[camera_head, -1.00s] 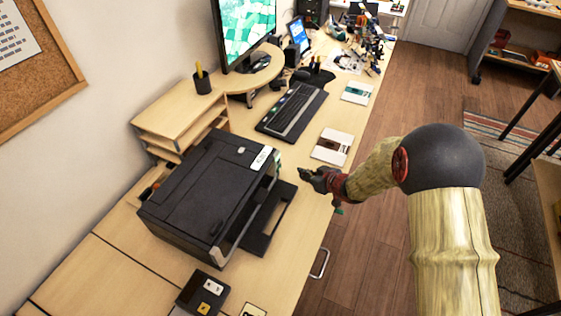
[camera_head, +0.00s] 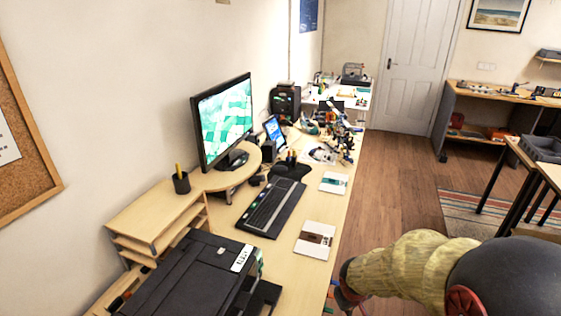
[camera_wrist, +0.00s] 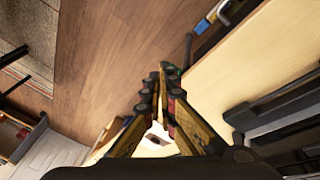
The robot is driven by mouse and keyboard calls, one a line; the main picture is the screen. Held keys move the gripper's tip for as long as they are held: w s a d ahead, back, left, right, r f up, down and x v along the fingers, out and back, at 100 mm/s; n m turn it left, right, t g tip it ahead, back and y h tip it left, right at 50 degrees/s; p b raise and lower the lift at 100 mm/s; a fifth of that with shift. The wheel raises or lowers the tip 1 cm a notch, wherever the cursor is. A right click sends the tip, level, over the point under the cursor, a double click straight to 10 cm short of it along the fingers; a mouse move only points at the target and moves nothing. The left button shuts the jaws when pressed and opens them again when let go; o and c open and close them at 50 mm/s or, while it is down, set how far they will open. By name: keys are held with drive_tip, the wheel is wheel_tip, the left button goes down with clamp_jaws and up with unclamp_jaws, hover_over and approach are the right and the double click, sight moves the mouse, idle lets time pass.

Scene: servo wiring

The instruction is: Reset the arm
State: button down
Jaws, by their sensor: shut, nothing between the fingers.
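My gripper (camera_wrist: 163,68) shows in the wrist view with its two fingers together at the tips and nothing between them. It hangs over the desk's edge, with the wooden floor to one side and the light desk top to the other. In the head view my arm comes in from the lower right. Its sleeve-like pale forearm (camera_head: 415,262) reaches left toward the desk's front edge, and the gripper end is cut off low in the picture.
The desk holds a black printer (camera_head: 190,280), a keyboard (camera_head: 270,207), a monitor (camera_head: 226,120), flat boxes (camera_head: 315,240) and a pen cup (camera_head: 182,183). Clutter (camera_head: 335,130) fills the far end. The floor (camera_head: 400,180) right of the desk is open. A dark-legged table (camera_head: 520,190) stands at right.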

drive_tip(key=s+r+m+t, duration=0.1)
drive_tip(key=s+r+m, duration=0.1)
drive_tip(key=s+r, duration=0.8)
drive_tip(key=s+a+r+m+t+y, duration=0.1)
drive_tip(key=s+r, duration=0.9)
drive_tip(key=r, duration=0.5)
drive_tip(key=shift+s+a+r+m, duration=0.2)
drive_tip(key=shift+s+r+m, duration=0.1)
drive_tip(key=shift+r+m, duration=0.1)
